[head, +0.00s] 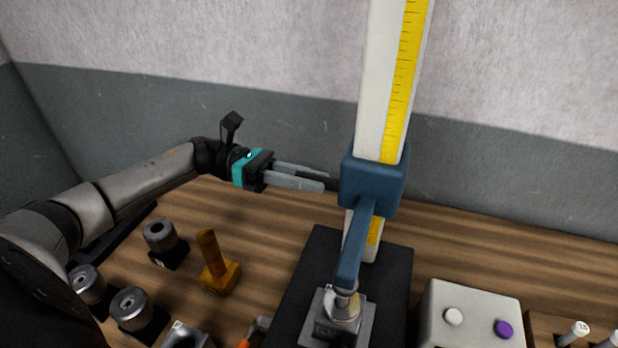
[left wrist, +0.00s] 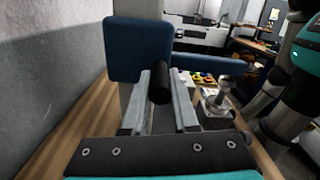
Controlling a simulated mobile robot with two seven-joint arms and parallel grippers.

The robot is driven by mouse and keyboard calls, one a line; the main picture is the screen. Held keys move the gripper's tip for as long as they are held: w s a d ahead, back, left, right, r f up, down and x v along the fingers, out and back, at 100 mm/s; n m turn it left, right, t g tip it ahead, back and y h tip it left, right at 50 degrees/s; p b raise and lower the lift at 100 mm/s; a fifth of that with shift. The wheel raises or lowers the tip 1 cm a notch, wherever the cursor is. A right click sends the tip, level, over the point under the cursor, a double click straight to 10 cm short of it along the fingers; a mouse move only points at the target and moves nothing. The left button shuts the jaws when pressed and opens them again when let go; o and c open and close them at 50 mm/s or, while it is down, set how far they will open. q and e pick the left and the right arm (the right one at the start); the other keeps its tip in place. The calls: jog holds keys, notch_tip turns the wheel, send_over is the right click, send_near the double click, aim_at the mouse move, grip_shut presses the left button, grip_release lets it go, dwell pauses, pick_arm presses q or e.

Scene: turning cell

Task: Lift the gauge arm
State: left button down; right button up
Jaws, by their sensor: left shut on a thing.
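The gauge arm is a blue block (head: 373,182) around a tall white column (head: 385,75) with a yellow scale. Its blue bar (head: 355,245) reaches forward over a metal part (head: 340,312) in a grey fixture; I cannot tell whether the tip touches it. The block also shows in the left wrist view (left wrist: 137,48). A black handle (left wrist: 158,84) sticks out of the block. My left gripper (head: 326,181) is at the block's left side, shut on this handle, with a finger (left wrist: 183,105) on each side.
A black base plate (head: 293,305) lies under the column. A grey box (head: 470,298) with white and purple buttons stands at right. An orange-brown wooden tool (head: 216,268) and several metal cylinders (head: 160,236) stand at left. The wall is close behind.

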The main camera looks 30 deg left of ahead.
dwell(0.9)
pick_arm(q)
notch_tip(320, 180, up, 36)
jog(key=p, duration=1.1)
jog(key=shift+r, duration=0.15)
jog(key=shift+a+r, duration=0.1)
jog(key=c, duration=1.1)
grip_release()
jog(key=o, duration=0.4)
jog(key=shift+f, duration=0.2)
